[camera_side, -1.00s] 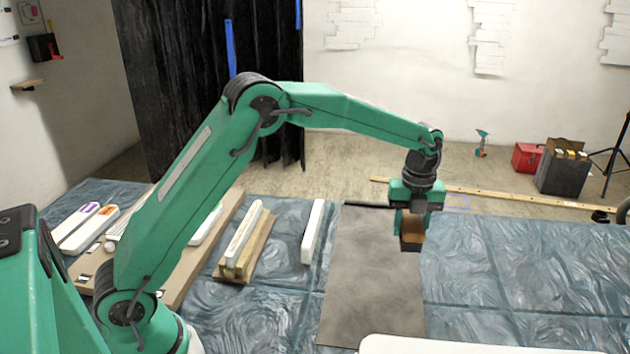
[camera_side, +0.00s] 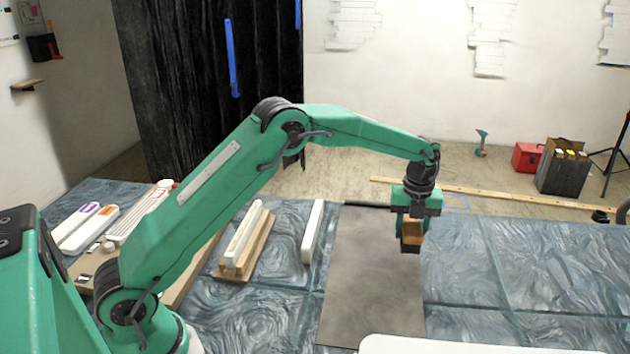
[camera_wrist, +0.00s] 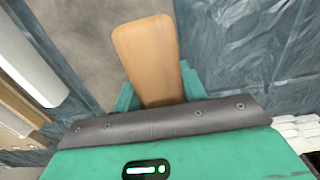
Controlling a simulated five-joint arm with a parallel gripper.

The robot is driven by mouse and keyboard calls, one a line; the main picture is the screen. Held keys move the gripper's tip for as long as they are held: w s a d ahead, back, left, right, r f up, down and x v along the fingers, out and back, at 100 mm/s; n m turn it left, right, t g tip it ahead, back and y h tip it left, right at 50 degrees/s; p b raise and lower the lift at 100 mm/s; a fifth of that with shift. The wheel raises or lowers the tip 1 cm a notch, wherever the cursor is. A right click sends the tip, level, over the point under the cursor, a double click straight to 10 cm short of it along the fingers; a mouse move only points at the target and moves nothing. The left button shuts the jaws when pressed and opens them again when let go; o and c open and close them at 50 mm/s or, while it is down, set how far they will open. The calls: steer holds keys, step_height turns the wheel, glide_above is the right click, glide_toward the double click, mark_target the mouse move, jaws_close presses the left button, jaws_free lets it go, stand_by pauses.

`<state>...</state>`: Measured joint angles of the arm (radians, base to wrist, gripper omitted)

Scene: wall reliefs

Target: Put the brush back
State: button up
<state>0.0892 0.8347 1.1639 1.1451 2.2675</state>
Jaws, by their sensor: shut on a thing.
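The brush (camera_side: 411,231) is a tan wooden block with a dark lower edge, hanging under my gripper (camera_side: 409,221). In the wrist view the brush (camera_wrist: 150,55) shows as a smooth, rounded wooden piece sticking out past my gripper. My gripper is shut on it, and its fingers are largely hidden. The brush appears over the right part of a grey-brown sheet (camera_side: 365,280); its exact height above the sheet is hard to tell.
A white bar (camera_side: 313,230) lies left of the sheet. Another white bar rests on a wooden support (camera_side: 240,268) further left. White long tools (camera_side: 75,225) lie at the far left. The blue-grey cover (camera_side: 540,270) is clear at right. A white edge (camera_side: 430,346) shows in front.

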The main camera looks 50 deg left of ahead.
glide_above(400, 249)
step_height(400, 249, down, 3)
steer(key=shift+a, duration=0.1)
steer(key=shift+f, duration=0.1)
steer(key=shift+f, duration=1.9)
steer(key=shift+f, duration=0.15)
steer(key=o, duration=0.9)
steer(key=shift+o, duration=0.2)
